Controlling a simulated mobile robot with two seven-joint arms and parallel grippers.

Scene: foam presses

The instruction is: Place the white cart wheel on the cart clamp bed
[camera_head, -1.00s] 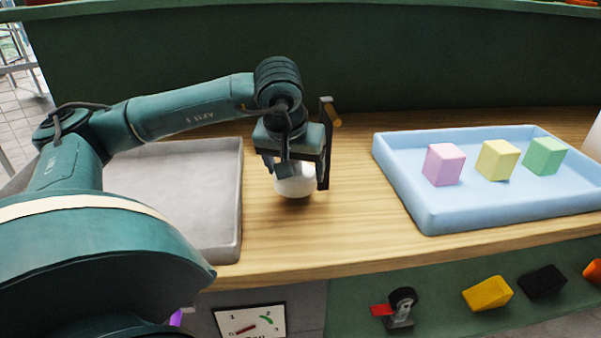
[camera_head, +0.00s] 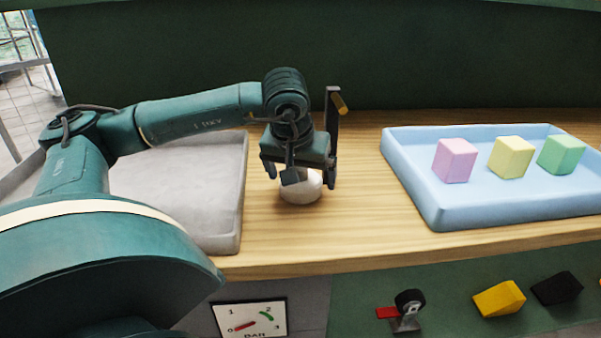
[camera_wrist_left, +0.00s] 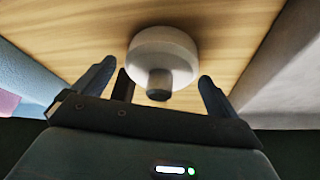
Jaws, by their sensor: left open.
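The white cart wheel (camera_head: 300,189) is a thick round white piece on the wooden table between the two trays. In the left wrist view the white wheel (camera_wrist_left: 165,50) shows a short grey stub facing the gripper. My left gripper (camera_head: 301,175) is directly above it, pointing down. In the left wrist view its two fingers (camera_wrist_left: 153,85) are apart, one on each side of the stub, with visible gaps. The gripper hides the wheel's top in the head view. I cannot make out a cart clamp bed for certain. My right gripper is not in view.
A grey tray (camera_head: 230,222) is left of the wheel, partly behind my arm. A blue tray (camera_head: 437,213) with pink, yellow and green blocks is at right. Below the front edge are a dial (camera_head: 250,319), a red-handled device (camera_head: 407,312), and yellow and black wedges.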

